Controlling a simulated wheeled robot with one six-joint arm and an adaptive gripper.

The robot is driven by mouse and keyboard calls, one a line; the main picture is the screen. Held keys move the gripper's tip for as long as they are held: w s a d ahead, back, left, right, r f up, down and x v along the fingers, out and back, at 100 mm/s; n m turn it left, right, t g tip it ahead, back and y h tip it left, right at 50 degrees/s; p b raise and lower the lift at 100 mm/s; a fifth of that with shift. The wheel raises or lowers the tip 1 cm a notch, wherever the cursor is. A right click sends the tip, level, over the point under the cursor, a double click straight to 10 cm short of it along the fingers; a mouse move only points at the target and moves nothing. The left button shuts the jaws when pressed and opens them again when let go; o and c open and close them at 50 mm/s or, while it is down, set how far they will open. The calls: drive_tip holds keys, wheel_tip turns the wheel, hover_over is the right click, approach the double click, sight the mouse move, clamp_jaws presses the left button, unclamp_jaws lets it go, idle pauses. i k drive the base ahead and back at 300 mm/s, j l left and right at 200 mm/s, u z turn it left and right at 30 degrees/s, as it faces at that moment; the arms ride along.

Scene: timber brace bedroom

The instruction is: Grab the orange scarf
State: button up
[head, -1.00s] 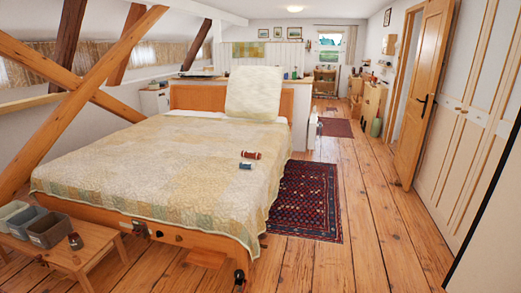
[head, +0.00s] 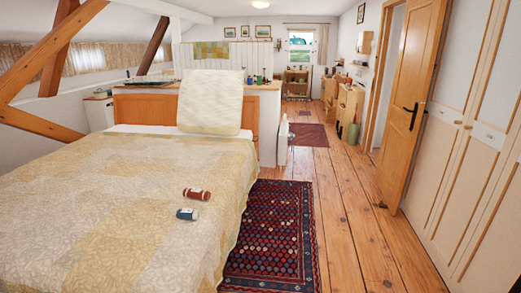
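Two small rolled items lie on the bed, near its right edge. One is a rust-red or orange-brown roll (head: 197,194) with a pale band; it may be the orange scarf, but it is too small to be sure. The other is a dark blue-grey roll (head: 187,214) just in front of it, with a narrow gap between them. My gripper is not in view.
The bed (head: 120,190) with a pale patterned cover fills the left. A large cream pillow (head: 210,102) leans at its head. A dark red rug (head: 270,235) lies along its right side. Bare plank floor runs between the rug and an open wooden door (head: 412,110).

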sight(188, 193)
drive_tip(key=i, duration=1.8)
drive_tip(key=i+u, duration=0.2)
drive_tip(key=i, duration=0.3)
drive_tip(key=i+l+u, duration=0.25)
drive_tip(key=i, duration=0.3)
drive_tip(key=i+l+u, duration=0.2)
drive_tip(key=i, duration=0.3)
drive_tip(key=i+l+u, duration=0.25)
drive_tip(key=i+l, duration=0.1)
drive_tip(key=i, duration=0.15)
